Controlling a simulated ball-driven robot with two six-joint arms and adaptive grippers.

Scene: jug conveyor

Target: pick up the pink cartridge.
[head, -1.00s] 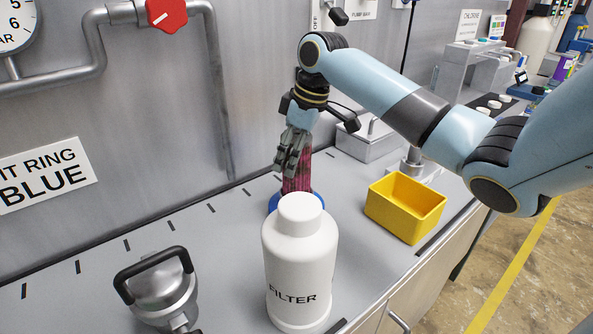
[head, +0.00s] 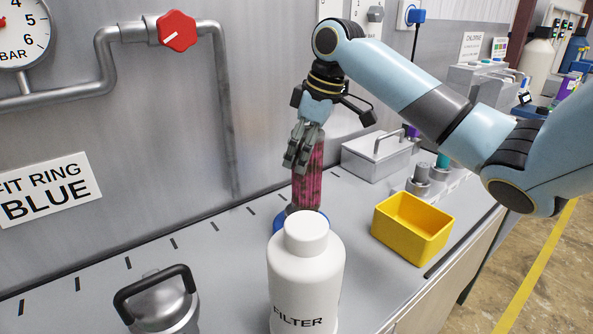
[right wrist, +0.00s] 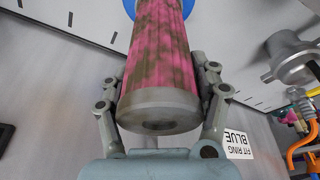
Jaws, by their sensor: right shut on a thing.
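The pink cartridge (head: 311,180), mottled with dark brown, stands upright in the head view, behind the white FILTER bottle (head: 305,265). My right gripper (head: 302,150) is shut on its upper part from above. In the right wrist view the cartridge (right wrist: 160,50) lies between the two fingers of the right gripper (right wrist: 162,78), its grey end cap toward the palm. A blue round piece (head: 281,222) is at the cartridge's lower end, partly hidden by the bottle. I cannot tell whether the two touch. My left gripper is not in view.
A yellow open bin (head: 413,232) stands right of the cartridge, empty as far as I see. A metal lid with a black handle (head: 157,300) is at the front left. A grey box (head: 377,158) stands behind the bin. The wall rises close behind.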

